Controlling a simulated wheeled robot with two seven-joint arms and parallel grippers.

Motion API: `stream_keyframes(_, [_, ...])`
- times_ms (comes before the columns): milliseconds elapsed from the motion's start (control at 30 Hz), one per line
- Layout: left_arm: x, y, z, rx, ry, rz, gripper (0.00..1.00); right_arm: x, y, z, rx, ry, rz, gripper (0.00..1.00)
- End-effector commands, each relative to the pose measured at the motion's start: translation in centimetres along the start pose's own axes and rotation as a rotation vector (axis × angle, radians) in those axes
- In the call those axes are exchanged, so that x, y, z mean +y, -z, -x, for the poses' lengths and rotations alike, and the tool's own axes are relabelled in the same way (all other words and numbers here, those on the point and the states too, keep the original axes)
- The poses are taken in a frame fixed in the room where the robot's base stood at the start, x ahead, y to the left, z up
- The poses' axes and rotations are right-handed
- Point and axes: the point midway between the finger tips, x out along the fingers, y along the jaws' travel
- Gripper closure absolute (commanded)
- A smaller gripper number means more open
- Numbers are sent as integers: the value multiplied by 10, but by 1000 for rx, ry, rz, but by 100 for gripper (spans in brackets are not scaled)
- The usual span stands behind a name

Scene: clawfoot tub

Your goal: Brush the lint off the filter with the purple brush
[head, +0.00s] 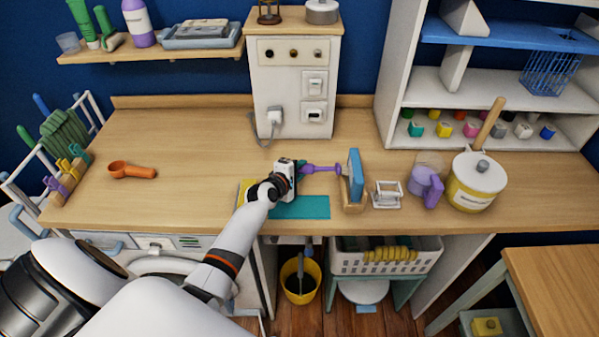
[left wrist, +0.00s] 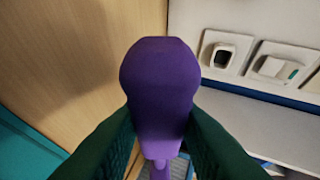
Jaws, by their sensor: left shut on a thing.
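The purple brush (head: 322,168) is held roughly level above the worktop, and its head end points right toward the blue filter (head: 355,172). The head end is at or very near the filter's left face; I cannot tell whether it touches. The filter stands upright in a wooden holder (head: 352,206). Lint cannot be made out on it. My left gripper (head: 302,168) is shut on the brush's handle, left of the filter. In the left wrist view, its dark green fingers (left wrist: 162,140) squeeze the thick purple handle (left wrist: 162,80) from both sides. My right gripper is not in view.
A teal mat (head: 305,207) lies below the gripper. A small white rack (head: 387,194), a purple scoop-like item (head: 432,190) and a yellow-and-white pot (head: 476,183) stand right of the filter. An orange scoop (head: 132,171) lies left. The white cabinet (head: 293,85) stands behind.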

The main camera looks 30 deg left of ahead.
Motion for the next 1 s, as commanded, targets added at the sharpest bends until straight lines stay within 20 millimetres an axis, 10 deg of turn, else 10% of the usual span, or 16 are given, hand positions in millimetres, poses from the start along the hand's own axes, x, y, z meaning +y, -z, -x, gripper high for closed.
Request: stream_keyframes(1000, [4,13,23,1,2,0,100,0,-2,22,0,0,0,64])
